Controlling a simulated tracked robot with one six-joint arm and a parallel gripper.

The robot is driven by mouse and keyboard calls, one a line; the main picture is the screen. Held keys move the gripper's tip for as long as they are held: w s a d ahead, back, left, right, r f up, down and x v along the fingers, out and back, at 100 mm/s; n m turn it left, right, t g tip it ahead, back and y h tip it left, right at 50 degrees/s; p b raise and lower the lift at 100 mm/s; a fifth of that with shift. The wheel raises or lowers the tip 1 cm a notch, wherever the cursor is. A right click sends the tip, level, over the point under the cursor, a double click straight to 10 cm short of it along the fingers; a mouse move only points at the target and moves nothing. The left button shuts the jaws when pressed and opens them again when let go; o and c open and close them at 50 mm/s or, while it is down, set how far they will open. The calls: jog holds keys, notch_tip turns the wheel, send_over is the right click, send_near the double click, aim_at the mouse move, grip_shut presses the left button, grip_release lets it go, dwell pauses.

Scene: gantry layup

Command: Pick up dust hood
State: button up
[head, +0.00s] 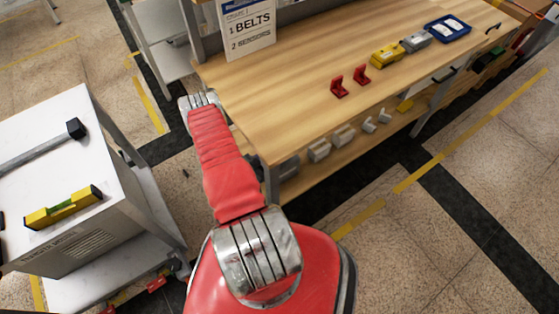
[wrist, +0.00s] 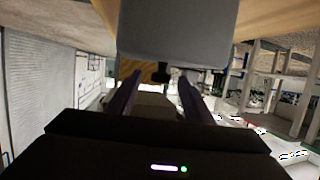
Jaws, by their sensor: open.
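I cannot tell for sure which thing is the dust hood. Several small grey and white parts (head: 342,136) stand on the bench's lower shelf in the head view, and one of them may be it. In the wrist view my gripper (wrist: 157,92) is open, with its two dark fingers apart. A large smooth grey block (wrist: 175,38) fills the top of that view, just beyond the fingers. A smaller pale shape shows between the fingers, too dim to name. In the head view my red arm reaches toward the bench's left end, and the gripper is hidden there.
The wooden workbench (head: 270,95) carries two red brackets (head: 361,76), a yellow block (head: 387,54), a grey block (head: 416,41) and a blue tray (head: 466,28). A sign (head: 246,28) stands at its back. A white cart (head: 60,125) with a yellow level (head: 63,207) is left. Floor at right is clear.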

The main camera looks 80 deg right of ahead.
jog(key=shift+x, duration=1.9)
jog(key=shift+c, duration=0.2)
grip_shut()
